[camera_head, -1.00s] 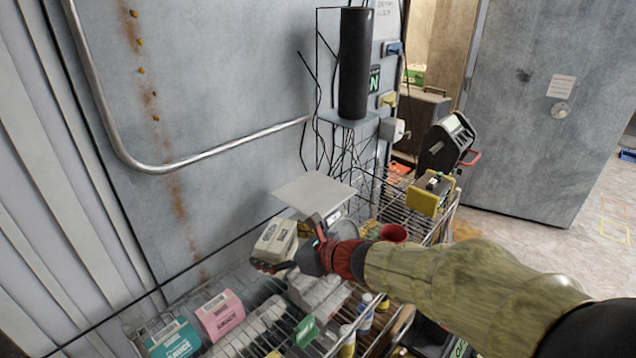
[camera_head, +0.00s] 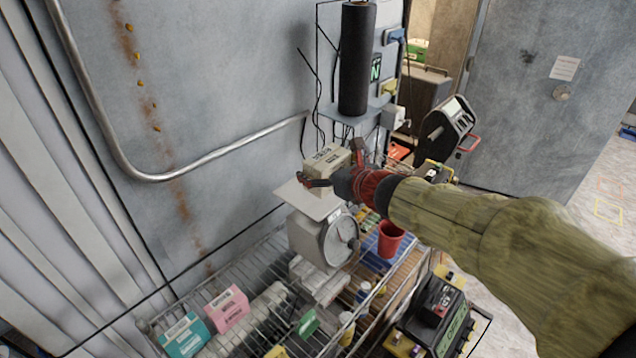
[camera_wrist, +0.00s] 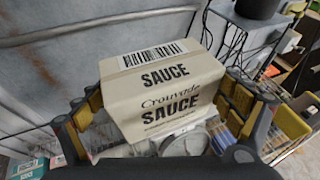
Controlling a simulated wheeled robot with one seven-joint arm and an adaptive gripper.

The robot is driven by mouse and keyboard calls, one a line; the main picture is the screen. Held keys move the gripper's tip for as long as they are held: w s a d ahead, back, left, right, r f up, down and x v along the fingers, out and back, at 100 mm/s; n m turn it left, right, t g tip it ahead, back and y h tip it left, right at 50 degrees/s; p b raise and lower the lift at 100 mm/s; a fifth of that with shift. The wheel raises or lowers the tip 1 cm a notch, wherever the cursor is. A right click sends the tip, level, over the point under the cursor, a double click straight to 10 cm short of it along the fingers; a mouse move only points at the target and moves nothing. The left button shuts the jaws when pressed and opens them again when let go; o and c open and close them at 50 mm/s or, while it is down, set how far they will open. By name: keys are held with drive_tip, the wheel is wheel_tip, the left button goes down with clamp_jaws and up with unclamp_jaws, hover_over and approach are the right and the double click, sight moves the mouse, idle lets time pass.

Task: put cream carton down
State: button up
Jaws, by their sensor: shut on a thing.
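The cream carton (camera_head: 326,160), printed "SAUCE", is held over the back part of the plate (camera_head: 303,200) of a grey dial scale (camera_head: 318,242). My gripper (camera_head: 330,176) is shut on it. In the wrist view the carton (camera_wrist: 165,95) sits upright between the yellow-and-black fingers of my gripper (camera_wrist: 158,105), one on each side. The dial scale shows below it in the wrist view (camera_wrist: 187,143). I cannot tell whether the carton's underside touches the plate; its lower part is partly hidden by my gripper.
The scale stands on a wire rack (camera_head: 262,262). A teal carton (camera_head: 186,335) and a pink carton (camera_head: 227,308) are at the front left. A red cup (camera_head: 390,239) is right of the scale. A black cylinder (camera_head: 357,60) stands behind. The front of the plate is bare.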

drive_tip(key=w+f, duration=0.2)
drive_tip(key=w, duration=0.2)
drive_tip(key=w+a+f, duration=0.1)
drive_tip(key=w+f, duration=0.2)
drive_tip(key=w, duration=0.1)
drive_tip(key=w+a+f+b, duration=0.1)
drive_tip(key=w+f, duration=0.2)
drive_tip(key=shift+w+a+f, duration=0.1)
drive_tip(key=shift+w+a, duration=0.05)
drive_tip(key=shift+w, duration=0.25)
drive_tip(key=f, duration=0.1)
drive_tip(key=w+f, duration=0.1)
drive_tip(key=f, duration=0.1)
drive_tip(key=shift+f, duration=0.2)
drive_tip(key=shift+s+f, duration=0.1)
drive_tip(key=shift+f, duration=0.25)
drive_tip(key=shift+f, duration=0.15)
